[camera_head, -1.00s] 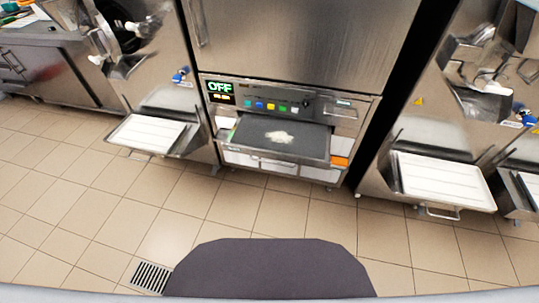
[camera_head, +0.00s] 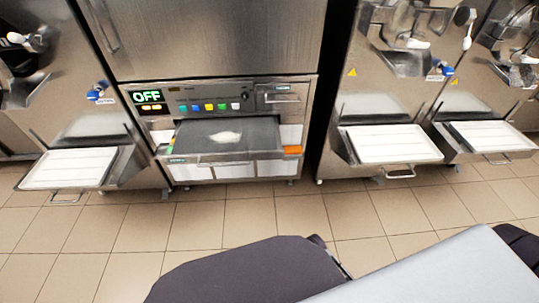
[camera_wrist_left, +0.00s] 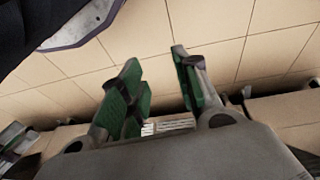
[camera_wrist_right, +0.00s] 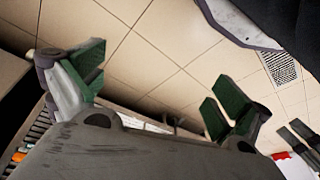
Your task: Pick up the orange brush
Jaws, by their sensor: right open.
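I cannot make out a clear orange brush in any view. A small orange patch (camera_head: 293,150) shows at the right end of the low bins under the dark tray; it is too small to tell what it is. My left gripper (camera_wrist_left: 158,78) is open and empty over the tiled floor in the left wrist view. My right gripper (camera_wrist_right: 152,85) is open and empty in the right wrist view, also with floor tiles between its fingers. Neither gripper shows in the head view, and neither touches anything.
A steel machine with an OFF display (camera_head: 147,97) holds a dark tray (camera_head: 190,138) with a pale heap on it. White trays (camera_head: 68,182) (camera_head: 390,157) jut out from neighbouring machines. The tiled floor (camera_head: 220,215) in front is clear. A floor grate (camera_wrist_right: 280,67) shows in the right wrist view.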

